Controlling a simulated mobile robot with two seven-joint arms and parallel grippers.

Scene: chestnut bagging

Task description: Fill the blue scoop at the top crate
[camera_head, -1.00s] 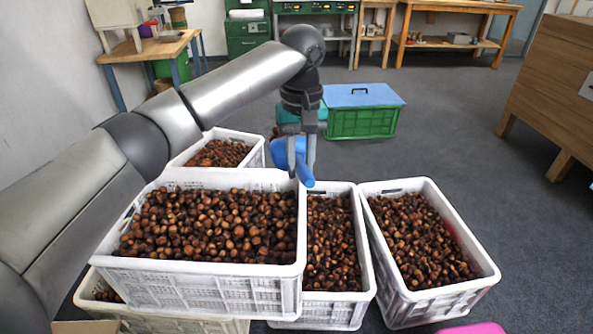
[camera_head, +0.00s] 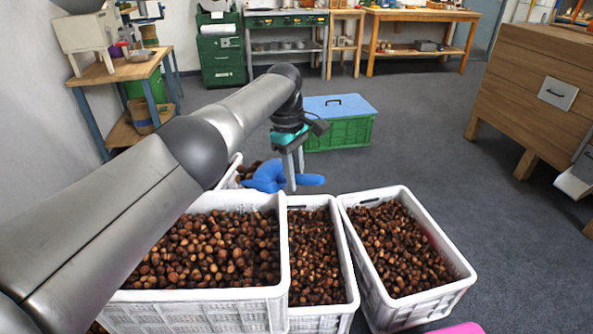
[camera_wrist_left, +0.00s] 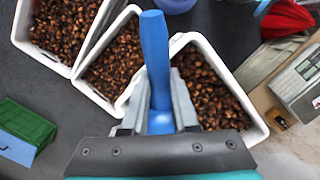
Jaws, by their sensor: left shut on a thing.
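My left gripper (camera_head: 292,170) is shut on the handle of the blue scoop (camera_head: 266,178). In the head view the scoop is above the far edge of the crates, with its bowl to the left and its handle to the right. The scoop's handle also shows in the left wrist view (camera_wrist_left: 154,60), between the fingers; most of its bowl is hidden there. The top crate (camera_head: 283,255), white and full of chestnuts, stands at the lower left, partly hidden by my left arm. The scoop is apart from its chestnuts (camera_head: 235,247). My right gripper is not in view.
Two more white crates with chestnuts stand to the right, a middle one (camera_head: 354,290) and a right one (camera_head: 455,285). Another is partly hidden behind my arm. A green box with a blue lid (camera_head: 340,105) is behind. Open floor lies at right.

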